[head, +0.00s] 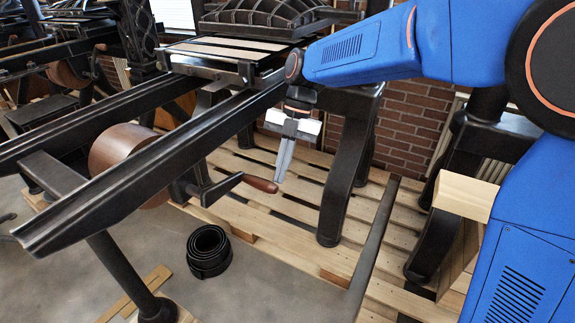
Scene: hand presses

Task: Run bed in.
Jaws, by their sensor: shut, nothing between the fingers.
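The press bed (230,52), a flat dark frame with pale strips across it, sits on the far part of two long black rails (150,165). The crank (213,190) is a black arm on the near side, below the rails, with a brown wooden handle (260,184) pointing right. A wooden drum (125,155) shows between the rails. My gripper (280,176) points down with its fingers shut and empty. Its tips appear at the handle's right end; I cannot tell whether they touch.
Black press legs (345,165) stand right of my gripper on a slatted wooden pallet (300,200). A coiled black strap (208,250) lies on the grey floor. A brick wall (410,115) is behind. A dark bar (372,245) slants across the right foreground. Another press stands at far left.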

